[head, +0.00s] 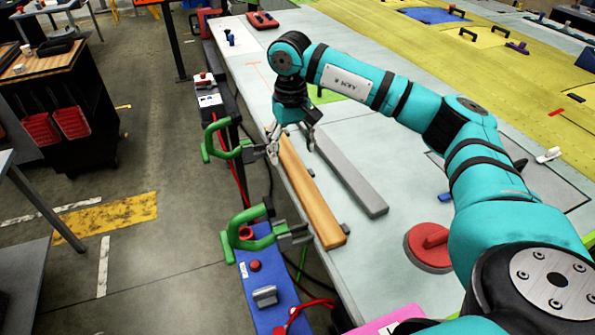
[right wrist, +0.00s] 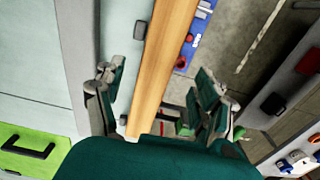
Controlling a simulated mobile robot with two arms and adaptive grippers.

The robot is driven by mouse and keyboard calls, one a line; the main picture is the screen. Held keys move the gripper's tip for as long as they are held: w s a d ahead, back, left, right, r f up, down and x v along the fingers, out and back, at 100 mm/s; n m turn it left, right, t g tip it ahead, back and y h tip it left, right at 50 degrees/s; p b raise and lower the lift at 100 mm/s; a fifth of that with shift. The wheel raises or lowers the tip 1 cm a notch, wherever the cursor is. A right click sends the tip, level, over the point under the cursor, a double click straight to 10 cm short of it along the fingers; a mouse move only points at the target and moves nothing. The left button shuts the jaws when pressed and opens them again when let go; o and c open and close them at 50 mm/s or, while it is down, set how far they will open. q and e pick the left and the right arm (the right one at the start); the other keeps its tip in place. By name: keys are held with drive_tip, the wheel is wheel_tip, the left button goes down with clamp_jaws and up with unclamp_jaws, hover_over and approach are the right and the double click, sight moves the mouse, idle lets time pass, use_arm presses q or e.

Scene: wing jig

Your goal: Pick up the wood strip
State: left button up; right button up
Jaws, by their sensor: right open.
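The wood strip (head: 310,197) lies along the near left edge of the pale table, beside a grey bar. In the right wrist view the wood strip (right wrist: 158,70) runs lengthwise between the open fingers. My right gripper (head: 290,142) is open over the far end of the strip, with a finger on either side of it. It also shows in the right wrist view (right wrist: 160,98). I cannot tell whether the fingers touch the strip. My left gripper is not in view.
The grey bar (head: 350,178) lies just right of the strip. Green clamps (head: 245,238) stand at the table's left edge. A red round handled piece (head: 428,248) sits on the table to the right. A yellow wing panel (head: 480,60) spans the back.

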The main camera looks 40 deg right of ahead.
sight(292, 162)
drive_tip(key=f, duration=0.1)
drive_tip(key=f+p, duration=0.1)
drive_tip(key=f, duration=0.1)
drive_tip(key=shift+w+d+f+p, duration=0.15)
drive_tip(key=shift+d+f+p, duration=0.1)
drive_tip(key=shift+f+p, duration=0.15)
drive_tip(key=shift+f, duration=0.3)
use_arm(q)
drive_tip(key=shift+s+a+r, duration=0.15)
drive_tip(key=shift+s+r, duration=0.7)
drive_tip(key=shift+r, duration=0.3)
use_arm(e)
drive_tip(key=shift+c, duration=0.2)
drive_tip(key=shift+c, duration=1.2)
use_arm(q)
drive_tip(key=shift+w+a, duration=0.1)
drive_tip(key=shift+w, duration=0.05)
use_arm(e)
drive_tip(key=c, duration=1.1)
